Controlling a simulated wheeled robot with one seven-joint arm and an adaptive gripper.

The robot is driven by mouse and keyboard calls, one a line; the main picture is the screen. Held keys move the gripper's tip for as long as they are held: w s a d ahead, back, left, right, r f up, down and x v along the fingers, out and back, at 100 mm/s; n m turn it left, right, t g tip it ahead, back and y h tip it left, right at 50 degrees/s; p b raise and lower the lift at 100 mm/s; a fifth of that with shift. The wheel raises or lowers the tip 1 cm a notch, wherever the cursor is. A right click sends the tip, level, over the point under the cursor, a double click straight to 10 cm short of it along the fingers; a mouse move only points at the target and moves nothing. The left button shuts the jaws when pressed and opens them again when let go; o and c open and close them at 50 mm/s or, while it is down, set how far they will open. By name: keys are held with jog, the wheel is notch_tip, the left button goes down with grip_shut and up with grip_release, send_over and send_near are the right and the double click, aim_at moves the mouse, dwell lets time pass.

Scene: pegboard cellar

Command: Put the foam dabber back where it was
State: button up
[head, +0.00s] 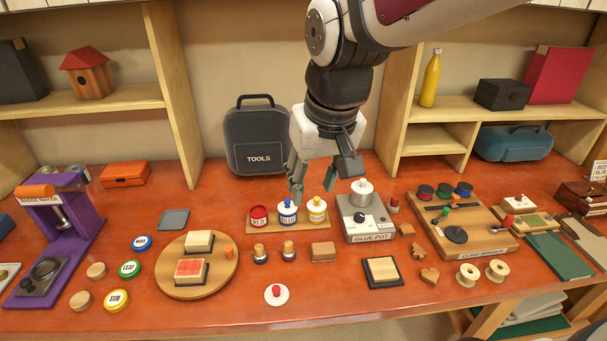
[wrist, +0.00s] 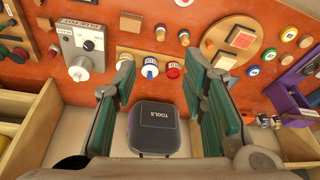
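Two small pegs with pale wooden tops and dark bases stand upright on the red table in front of the paint jars, one on the left (head: 260,253) and one on the right (head: 288,251). I cannot tell which is the foam dabber. They also show in the wrist view, small, beyond the jars. My gripper (head: 314,188) hangs above and behind the jar rack (head: 292,225), near the blue jar (head: 287,212) and yellow jar (head: 317,210). In the wrist view its green-padded fingers (wrist: 160,72) are wide apart with nothing between them. The red jar (head: 259,216) is open.
The glue pot (head: 366,216) stands right of the rack. A black tools case (head: 258,137) stands behind. A round board (head: 215,285) with blocks lies left, and a red-knobbed white lid (head: 276,294) lies in front. The table's front strip is mostly clear.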

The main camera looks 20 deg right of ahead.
jog(key=s+r+t, duration=0.2)
jog(key=s+r, duration=0.1)
jog(key=s, duration=0.7)
jog(key=shift+s+n, duration=0.2)
jog(key=shift+n, duration=0.2)
